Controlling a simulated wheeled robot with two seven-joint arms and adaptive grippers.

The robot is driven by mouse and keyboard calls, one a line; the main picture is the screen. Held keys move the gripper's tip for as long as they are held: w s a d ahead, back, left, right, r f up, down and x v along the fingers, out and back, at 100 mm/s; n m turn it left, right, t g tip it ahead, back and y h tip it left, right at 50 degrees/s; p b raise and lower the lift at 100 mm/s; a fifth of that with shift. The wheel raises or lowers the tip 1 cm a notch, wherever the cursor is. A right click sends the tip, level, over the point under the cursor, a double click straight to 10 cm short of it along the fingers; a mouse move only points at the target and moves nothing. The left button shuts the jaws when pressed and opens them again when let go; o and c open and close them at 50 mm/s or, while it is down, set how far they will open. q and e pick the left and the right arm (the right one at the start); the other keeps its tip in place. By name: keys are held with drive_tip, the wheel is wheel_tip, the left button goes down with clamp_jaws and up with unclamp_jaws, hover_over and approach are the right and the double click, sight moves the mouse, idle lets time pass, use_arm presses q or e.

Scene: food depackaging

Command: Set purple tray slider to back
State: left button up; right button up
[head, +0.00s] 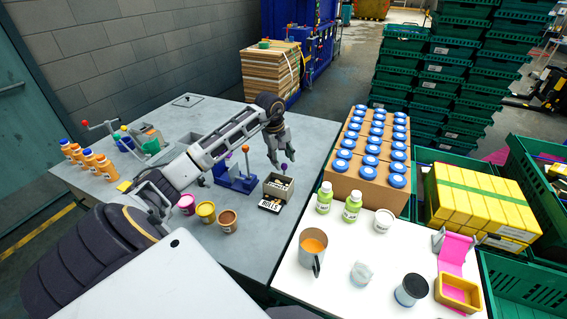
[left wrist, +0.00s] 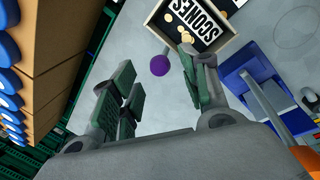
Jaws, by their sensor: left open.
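The purple knob (head: 284,167) stands at the back of a small grey tray (head: 267,190) with a SCONES label, on the grey table. My left gripper (head: 283,158) reaches over from the left, fingers pointing down, just above and around the knob in the head view. In the left wrist view, the purple knob (left wrist: 159,66) lies between the spread fingers of my left gripper (left wrist: 165,80), ahead of their tips, with no clear contact. The tray (left wrist: 160,24) shows beyond the knob, with small pale pieces inside. My right gripper is out of view.
A blue stand with an orange-knobbed lever (head: 236,182) is left of the tray. Several small tubs (head: 206,211) stand in front. Bare grey table lies behind the tray.

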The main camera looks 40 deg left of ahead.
sight(284, 164)
use_arm(q)
drive_tip(key=shift+w+d+f, duration=0.1)
drive_tip(key=shift+w+f, duration=0.05)
drive_tip(key=shift+f, duration=0.65)
drive_tip(key=shift+w+f, duration=0.15)
drive_tip(key=shift+f, duration=0.6)
clamp_jaws()
